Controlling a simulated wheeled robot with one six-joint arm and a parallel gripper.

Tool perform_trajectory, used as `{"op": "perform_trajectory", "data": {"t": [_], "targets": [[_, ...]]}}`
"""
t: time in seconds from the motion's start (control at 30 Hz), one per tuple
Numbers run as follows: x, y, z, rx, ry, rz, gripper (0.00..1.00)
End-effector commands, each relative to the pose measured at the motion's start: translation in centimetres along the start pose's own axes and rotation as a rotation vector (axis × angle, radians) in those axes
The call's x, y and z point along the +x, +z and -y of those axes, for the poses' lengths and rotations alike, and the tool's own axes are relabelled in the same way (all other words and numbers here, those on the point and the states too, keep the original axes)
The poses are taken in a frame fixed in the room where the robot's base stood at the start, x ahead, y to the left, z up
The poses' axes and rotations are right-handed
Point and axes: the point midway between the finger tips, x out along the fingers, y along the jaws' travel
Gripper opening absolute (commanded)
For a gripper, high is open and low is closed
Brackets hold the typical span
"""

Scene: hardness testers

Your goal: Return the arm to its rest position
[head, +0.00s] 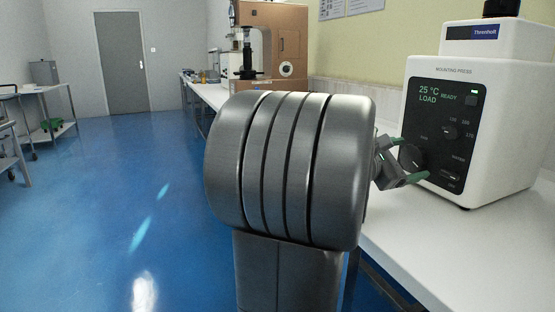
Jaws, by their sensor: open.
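My gripper (406,160) shows just right of my large grey arm link, which hides part of the wrist. Its two green-tipped fingers are apart, with nothing visible between them. It is above the white bench (420,245), in front of the left side of the mounting press (475,110). The press display reads 25 °C, LOAD, READY.
A brown cabinet-like machine (291,35) and a grey-white tester (249,60) stand farther along the bench. A cart (58,110) stands at the far left. The blue floor (110,190) is clear up to a grey door (122,62).

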Motion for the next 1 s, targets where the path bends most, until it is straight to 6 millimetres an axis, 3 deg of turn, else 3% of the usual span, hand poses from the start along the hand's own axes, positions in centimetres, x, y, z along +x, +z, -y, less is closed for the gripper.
{"op": "perform_trajectory", "data": {"t": [0.4,1.0], "targets": [[0.00,0.00,-0.14,-0.217,0.000,0.000,0.82],[-0.70,-0.30,-0.04,-0.219,0.009,-0.010,0.82]]}}
